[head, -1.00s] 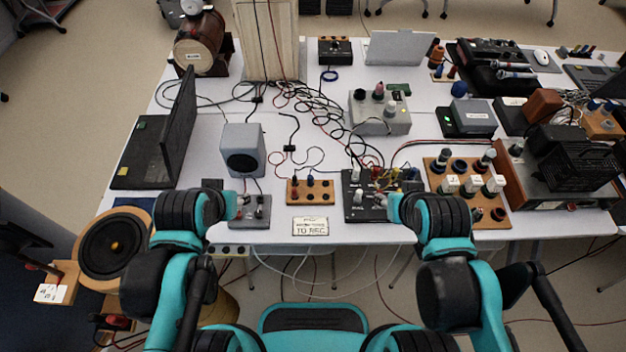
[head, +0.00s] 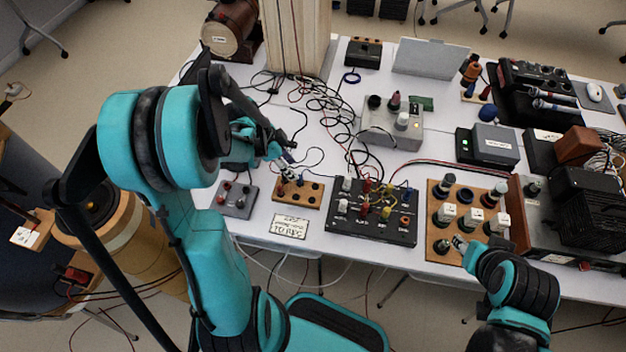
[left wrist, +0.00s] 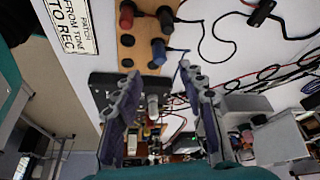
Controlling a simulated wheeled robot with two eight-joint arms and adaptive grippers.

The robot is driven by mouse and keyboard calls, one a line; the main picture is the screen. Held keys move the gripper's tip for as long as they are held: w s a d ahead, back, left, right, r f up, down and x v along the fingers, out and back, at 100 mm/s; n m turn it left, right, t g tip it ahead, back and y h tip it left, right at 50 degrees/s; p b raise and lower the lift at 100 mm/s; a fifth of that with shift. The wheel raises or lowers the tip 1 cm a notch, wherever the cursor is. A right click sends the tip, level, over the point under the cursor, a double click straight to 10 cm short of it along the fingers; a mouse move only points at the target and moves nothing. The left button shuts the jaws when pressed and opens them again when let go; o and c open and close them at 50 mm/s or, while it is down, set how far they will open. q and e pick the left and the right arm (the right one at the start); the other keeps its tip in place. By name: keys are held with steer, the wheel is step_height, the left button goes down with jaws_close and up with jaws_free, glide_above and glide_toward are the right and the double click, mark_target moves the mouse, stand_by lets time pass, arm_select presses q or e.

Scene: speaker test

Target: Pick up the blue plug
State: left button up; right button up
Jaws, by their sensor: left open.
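In the head view the block (head: 297,193) lies near the table's front edge. My left gripper (left wrist: 159,74) is open and empty, its two fingers spread with the blue plug just past their tips. In the head view my left gripper (head: 287,170) hangs over the back left of the block and partly hides the plugs. My right gripper (head: 459,242) is at the front edge of a larger wooden board; its jaws are too small to read.
A black panel (head: 345,228) with colored plugs is right of the block, and a small grey switch box (head: 237,200) is left. A printed label (head: 289,227) lies in front. Loose cables (head: 312,105) cover the table behind. The wooden board (head: 440,255) holds several knobs.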

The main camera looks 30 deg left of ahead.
mark_target(300, 176)
arm_select(q)
steer(key=b+x, duration=0.3)
steer(key=x, duration=0.4)
steer(key=shift+s+a+f+b, duration=0.1)
steer(key=shift+f+b, duration=0.1)
steer(key=shift+b, duration=0.1)
steer(key=shift+r, duration=0.1)
jaws_close()
